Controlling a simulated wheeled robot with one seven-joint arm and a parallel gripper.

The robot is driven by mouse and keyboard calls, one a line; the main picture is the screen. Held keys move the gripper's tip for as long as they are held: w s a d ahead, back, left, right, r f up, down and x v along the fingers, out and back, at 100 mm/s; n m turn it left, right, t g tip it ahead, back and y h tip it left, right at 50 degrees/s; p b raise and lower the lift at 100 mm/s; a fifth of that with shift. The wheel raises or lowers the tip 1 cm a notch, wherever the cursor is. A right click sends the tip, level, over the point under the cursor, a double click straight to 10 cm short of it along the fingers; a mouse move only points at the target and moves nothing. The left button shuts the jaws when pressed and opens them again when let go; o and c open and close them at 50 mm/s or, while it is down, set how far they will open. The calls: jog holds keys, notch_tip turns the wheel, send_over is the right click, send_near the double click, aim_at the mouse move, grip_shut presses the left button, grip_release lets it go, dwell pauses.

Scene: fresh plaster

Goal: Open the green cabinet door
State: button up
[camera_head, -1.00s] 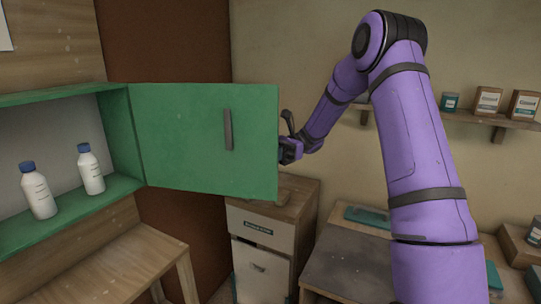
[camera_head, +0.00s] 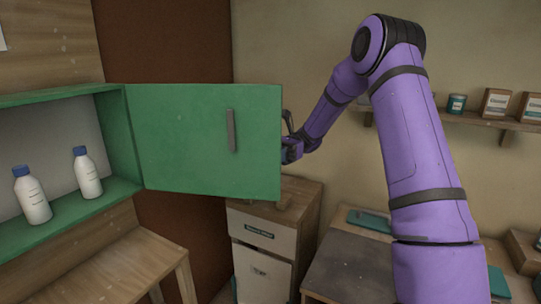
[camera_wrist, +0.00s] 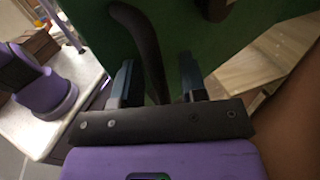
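The green cabinet (camera_head: 120,145) stands at the left in the head view, with its front open. Its green door (camera_head: 185,140) is swung wide out to the right from the cabinet's right side. A dark bar handle (camera_head: 231,130) shows on the door face toward me. My gripper (camera_head: 290,151) is at the door's free right edge, partly hidden behind it. In the wrist view, my gripper's two fingers (camera_wrist: 158,65) are apart near the green door (camera_wrist: 175,35), with a dark curved handle (camera_wrist: 147,45) running between them. I see gaps beside the handle; firm contact does not show.
Two white bottles with blue caps (camera_head: 32,195) (camera_head: 88,172) stand inside the cabinet. A wooden bench (camera_head: 130,262) is below it. A drawer unit (camera_head: 262,235) stands beneath the door's free end. A wall shelf (camera_head: 480,120) with boxes is at the right.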

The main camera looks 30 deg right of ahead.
jog(key=v, duration=1)
jog(key=shift+d, duration=0.4)
jog(key=shift+w, duration=0.1)
